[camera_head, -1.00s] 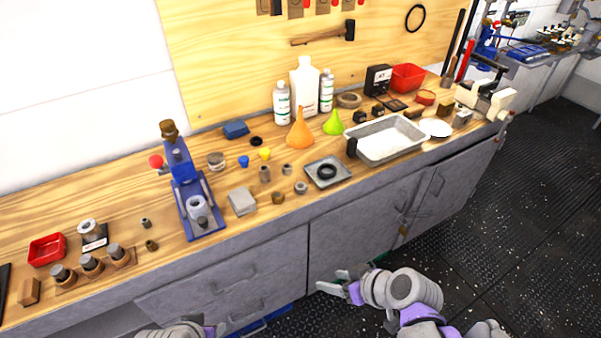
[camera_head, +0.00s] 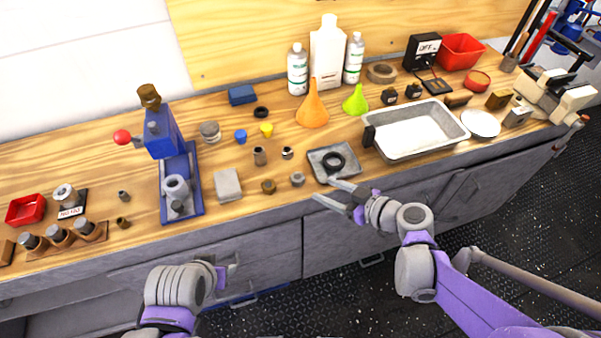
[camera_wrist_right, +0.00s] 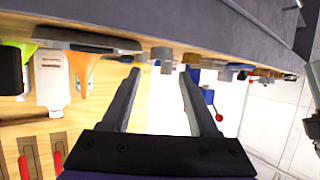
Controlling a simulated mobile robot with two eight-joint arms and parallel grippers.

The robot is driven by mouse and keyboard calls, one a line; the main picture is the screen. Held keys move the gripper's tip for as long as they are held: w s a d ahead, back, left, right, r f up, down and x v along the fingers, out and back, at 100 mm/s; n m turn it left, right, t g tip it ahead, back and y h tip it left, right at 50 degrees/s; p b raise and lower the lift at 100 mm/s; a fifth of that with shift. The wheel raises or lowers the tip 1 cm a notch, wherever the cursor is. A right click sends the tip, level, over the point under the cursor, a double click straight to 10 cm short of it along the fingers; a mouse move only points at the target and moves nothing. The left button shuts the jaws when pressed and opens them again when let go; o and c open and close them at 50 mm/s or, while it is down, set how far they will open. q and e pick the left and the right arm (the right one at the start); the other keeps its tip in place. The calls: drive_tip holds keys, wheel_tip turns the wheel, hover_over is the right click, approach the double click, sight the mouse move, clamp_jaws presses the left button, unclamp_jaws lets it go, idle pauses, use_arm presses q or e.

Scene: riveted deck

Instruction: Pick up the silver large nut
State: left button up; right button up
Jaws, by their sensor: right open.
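The silver large nut (camera_head: 297,179) appears to be the grey nut near the bench's front edge, between the small square tray and a brass nut (camera_head: 268,187). In the right wrist view it (camera_wrist_right: 161,54) shows beyond the fingertips, roughly midway between them. My right gripper (camera_head: 330,191) is open and empty, at the bench's front edge, to the right of the nut and apart from it. Its two fingers (camera_wrist_right: 158,76) show spread in the wrist view. My left gripper (camera_head: 224,276) is low in front of the cabinets; its fingers cannot be made out.
The small tray (camera_head: 318,173) with a black ring stands right of the nut. A grey block (camera_head: 228,184) and blue press (camera_head: 193,195) stand to its left. Another small nut (camera_head: 287,153) and a dark cylinder (camera_head: 260,156) are behind it. Funnels (camera_head: 312,110) and bottles stand further back.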

sight(301, 179)
drive_tip(key=x, duration=0.4)
drive_tip(key=shift+s+a, duration=0.15)
drive_tip(key=shift+s, duration=0.05)
drive_tip(key=x, duration=0.5)
drive_tip(key=shift+w+a, duration=0.25)
drive_tip(key=shift+w, duration=0.1)
drive_tip(key=shift+r, duration=0.1)
clamp_jaws()
